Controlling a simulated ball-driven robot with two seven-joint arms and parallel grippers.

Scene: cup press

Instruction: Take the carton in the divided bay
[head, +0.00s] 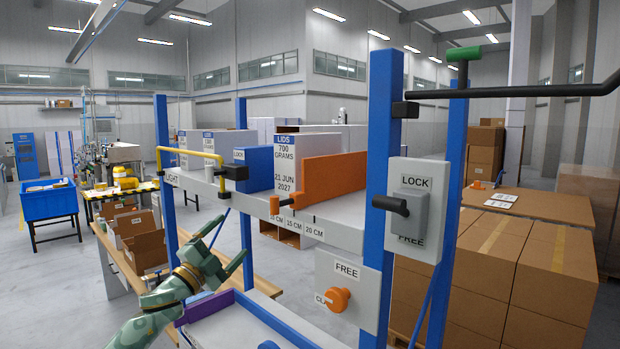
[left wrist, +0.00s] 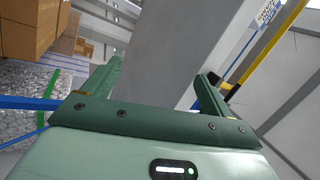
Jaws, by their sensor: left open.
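A white carton (head: 303,160) with a label reading LIDS, 700 GRAMS, 21 JUN 2027 stands upright on the raised grey shelf (head: 340,228). It stands between a blue block or divider (head: 258,170) on its left and an orange panel (head: 335,172) on its right. My left gripper (head: 234,238) is open and empty, below the shelf front and left of the carton, apart from it. In the left wrist view its two fingers (left wrist: 157,72) are spread before a broad grey surface (left wrist: 165,35). My right gripper is not in view.
Blue posts (head: 384,150) frame the shelf. A LOCK/FREE lever box (head: 414,208) and an orange knob (head: 337,299) are right. More cartons (head: 230,142) stand left on the shelf.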

